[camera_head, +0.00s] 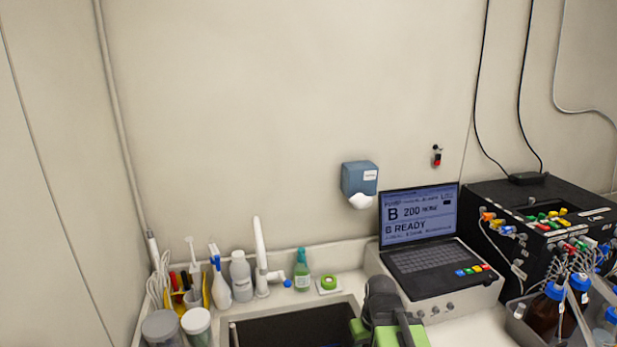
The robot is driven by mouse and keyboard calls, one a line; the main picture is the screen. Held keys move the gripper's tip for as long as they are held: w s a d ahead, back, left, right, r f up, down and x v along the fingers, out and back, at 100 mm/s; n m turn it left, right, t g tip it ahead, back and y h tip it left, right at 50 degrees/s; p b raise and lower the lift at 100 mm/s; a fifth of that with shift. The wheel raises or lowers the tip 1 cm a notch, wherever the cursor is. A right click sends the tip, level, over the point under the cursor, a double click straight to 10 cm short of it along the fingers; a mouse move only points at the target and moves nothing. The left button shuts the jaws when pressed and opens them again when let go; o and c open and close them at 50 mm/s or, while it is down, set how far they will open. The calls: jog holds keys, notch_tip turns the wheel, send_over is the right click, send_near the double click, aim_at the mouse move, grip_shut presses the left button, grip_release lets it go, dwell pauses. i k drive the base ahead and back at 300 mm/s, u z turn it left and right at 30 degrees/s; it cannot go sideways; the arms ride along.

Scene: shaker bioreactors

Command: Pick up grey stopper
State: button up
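I cannot make out a grey stopper for certain. Several small grey round pieces (435,310) sit along the front of the pale console under the laptop; I cannot tell whether they are knobs or stoppers. A jar with a grey lid (161,325) stands at the lower left. My gripper (381,300), dark grey with green parts, shows at the bottom edge, right of the dark sink and in front of the console. Its fingers cannot be made out, so its opening and anything in it are hidden.
The dark sink basin (290,328) lies at bottom centre, with a white tap (261,260) behind it. The laptop (420,225), a black tubing box (540,205) and blue-capped bottles (547,310) fill the right.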

aim_at(522, 307)
jog(key=u, duration=0.15)
jog(key=k, duration=0.5)
jog(key=z, duration=0.9)
jog(key=i, duration=0.45)
jog(key=z, duration=0.3)
